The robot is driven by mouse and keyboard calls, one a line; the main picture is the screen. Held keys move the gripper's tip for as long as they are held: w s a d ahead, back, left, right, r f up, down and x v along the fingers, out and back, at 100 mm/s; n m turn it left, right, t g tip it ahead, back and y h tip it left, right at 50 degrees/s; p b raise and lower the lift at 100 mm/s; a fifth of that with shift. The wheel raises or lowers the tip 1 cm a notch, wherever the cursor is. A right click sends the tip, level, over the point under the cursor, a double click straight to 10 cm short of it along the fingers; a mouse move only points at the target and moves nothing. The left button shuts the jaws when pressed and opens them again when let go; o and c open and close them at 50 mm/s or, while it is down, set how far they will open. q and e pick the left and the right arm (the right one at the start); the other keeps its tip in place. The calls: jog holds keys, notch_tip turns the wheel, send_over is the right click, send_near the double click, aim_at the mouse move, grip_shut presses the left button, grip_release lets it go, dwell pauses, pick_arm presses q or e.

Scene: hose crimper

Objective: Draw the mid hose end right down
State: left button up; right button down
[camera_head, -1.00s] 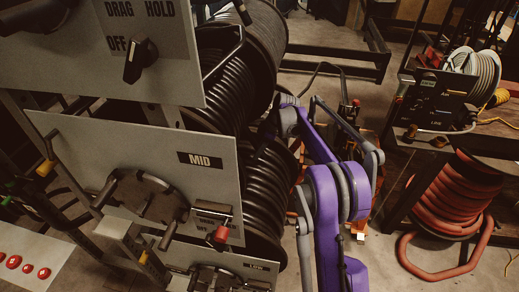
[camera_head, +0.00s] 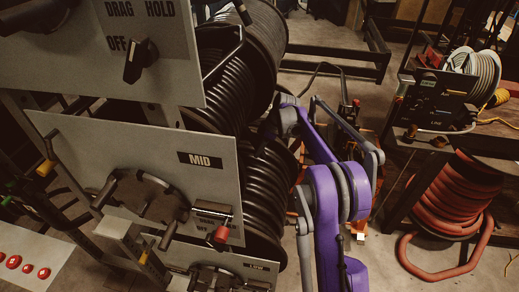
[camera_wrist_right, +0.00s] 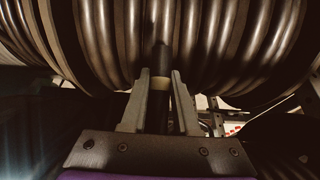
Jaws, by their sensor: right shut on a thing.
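The mid reel, wound with black hose (camera_head: 268,195), stands behind the grey panel marked MID (camera_head: 120,150). In the right wrist view the black coils (camera_wrist_right: 200,45) fill the top. There the two fingers of my right gripper (camera_wrist_right: 161,82) are shut on the black mid hose end (camera_wrist_right: 158,118), one finger on each side of it. A pale band shows on the hose end between the fingertips. The hose end lies just below the coils. In the head view my purple right arm reaches behind the reels, and its gripper is hidden there. My left gripper is not in view.
The MID panel carries a round crank (camera_head: 145,200) and a red-tipped lever (camera_head: 220,235). An upper reel (camera_head: 250,60) stands above and a LOW panel below. A red hose reel (camera_head: 455,195) stands at right. Some floor is bare between.

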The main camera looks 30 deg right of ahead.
aim_at(268, 172)
dwell(0.7)
jog(key=s+d+f+b, duration=0.1)
jog(key=f, duration=0.2)
jog(key=s+d+f+b, duration=0.1)
jog(key=f, duration=0.2)
jog(key=d+f+b, duration=0.1)
jog(key=f+b, duration=0.1)
jog(key=shift+s+d+f, duration=0.3)
jog(key=shift+s+f, duration=0.1)
jog(key=shift+d+f, duration=0.2)
jog(key=shift+d, duration=0.05)
jog(key=shift+r, duration=0.2)
jog(key=shift+a+r, duration=0.25)
jog(key=shift+r, duration=0.05)
jog(key=c, duration=0.9)
grip_release()
jog(key=shift+a, duration=0.1)
jog(key=shift+o, duration=1.2)
jog(key=shift+f, duration=0.1)
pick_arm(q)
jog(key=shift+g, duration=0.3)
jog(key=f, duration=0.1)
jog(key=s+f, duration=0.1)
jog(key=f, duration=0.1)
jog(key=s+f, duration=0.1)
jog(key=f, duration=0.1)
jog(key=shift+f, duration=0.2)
